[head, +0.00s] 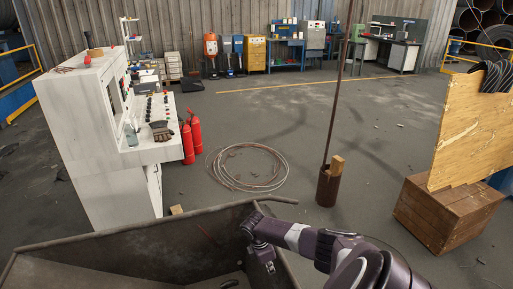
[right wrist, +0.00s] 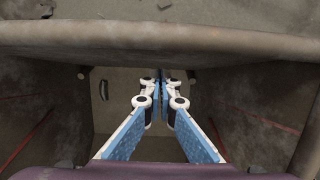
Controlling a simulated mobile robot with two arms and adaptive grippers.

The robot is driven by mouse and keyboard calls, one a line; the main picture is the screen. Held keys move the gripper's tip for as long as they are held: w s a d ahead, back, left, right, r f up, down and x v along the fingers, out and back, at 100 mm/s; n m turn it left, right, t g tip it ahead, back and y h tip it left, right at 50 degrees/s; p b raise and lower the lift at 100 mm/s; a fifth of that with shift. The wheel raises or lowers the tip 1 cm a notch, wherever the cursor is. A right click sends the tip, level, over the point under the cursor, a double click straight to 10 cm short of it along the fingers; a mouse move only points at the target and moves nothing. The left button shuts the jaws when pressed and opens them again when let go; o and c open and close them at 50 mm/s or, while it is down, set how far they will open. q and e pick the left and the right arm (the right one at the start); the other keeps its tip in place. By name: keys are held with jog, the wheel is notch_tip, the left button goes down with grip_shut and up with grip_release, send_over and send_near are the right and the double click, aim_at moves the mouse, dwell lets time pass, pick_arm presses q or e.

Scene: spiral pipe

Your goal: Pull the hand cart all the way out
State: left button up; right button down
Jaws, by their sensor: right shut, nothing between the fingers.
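The hand cart (head: 130,240) is a dark, worn metal tub at the bottom of the head view, cut off by the lower edge. My right gripper (head: 264,262) points down over the cart's right part, close to its rim. In the right wrist view the gripper (right wrist: 163,80) is shut with its fingertips together and nothing between them. The cart's thick rounded rim (right wrist: 160,42) crosses that view just beyond the fingertips; I cannot tell whether they touch it. My left gripper is not in view.
A white control console (head: 85,120) stands at the left, with red fire extinguishers (head: 191,135) beside it. A wire coil (head: 246,167) lies on the floor ahead. A rusty post (head: 327,186) and a wooden crate (head: 440,215) stand right. The middle floor is mostly open.

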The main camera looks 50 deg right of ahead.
pick_arm(q)
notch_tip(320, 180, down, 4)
jog(key=b, duration=0.3)
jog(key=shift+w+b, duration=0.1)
jog(key=shift+b, duration=0.25)
pick_arm(e)
jog(key=s+d, duration=1)
jog(key=d, duration=0.5)
jog(key=shift+s+d+r, duration=0.15)
jog(key=shift+s, duration=0.05)
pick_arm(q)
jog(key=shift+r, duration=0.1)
pick_arm(e)
jog(key=shift+d, duration=0.1)
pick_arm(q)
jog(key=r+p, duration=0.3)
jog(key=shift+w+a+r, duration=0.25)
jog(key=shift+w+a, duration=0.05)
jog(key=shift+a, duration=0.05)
pick_arm(e)
jog(key=w+a+r, duration=0.4)
jog(key=a+r, duration=0.2)
jog(key=r, duration=0.4)
